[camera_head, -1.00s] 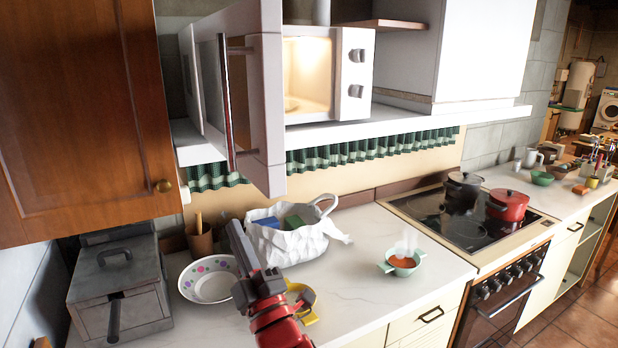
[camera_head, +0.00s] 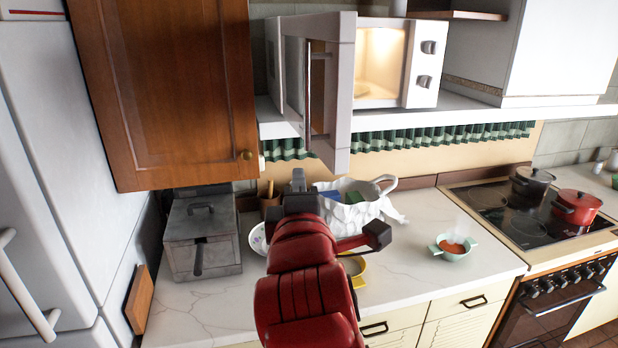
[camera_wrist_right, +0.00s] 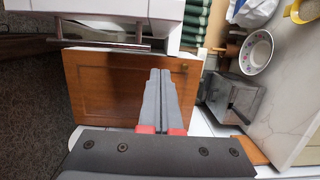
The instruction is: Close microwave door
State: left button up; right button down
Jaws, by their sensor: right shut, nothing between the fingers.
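The white microwave (camera_head: 423,62) stands on a shelf, lit inside. Its door (camera_head: 341,105) stands wide open, swung out toward me, with a long vertical metal handle (camera_head: 308,90) on its left side. My right gripper (camera_head: 298,178) is below the door's lower edge and a little left of it, apart from the door in the head view. In the right wrist view the two fingers (camera_wrist_right: 160,78) lie together, shut and empty. That view shows the door (camera_wrist_right: 110,10) and its handle (camera_wrist_right: 100,42) at the top, beyond the fingertips. My left gripper is not in view.
A wooden cupboard (camera_head: 170,85) hangs close left of the door. Below are a grey metal fryer (camera_head: 202,240), a white bag-like container (camera_head: 350,212) and a green bowl (camera_head: 453,247) on the counter. Pots stand on the stove at right. A white fridge (camera_head: 45,160) is at far left.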

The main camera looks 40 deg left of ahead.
jog(key=w+a+p, duration=0.1)
jog(key=w+p, duration=0.3)
jog(key=w, duration=0.4)
jog(key=shift+a+p, duration=0.25)
jog(key=shift+p, duration=0.05)
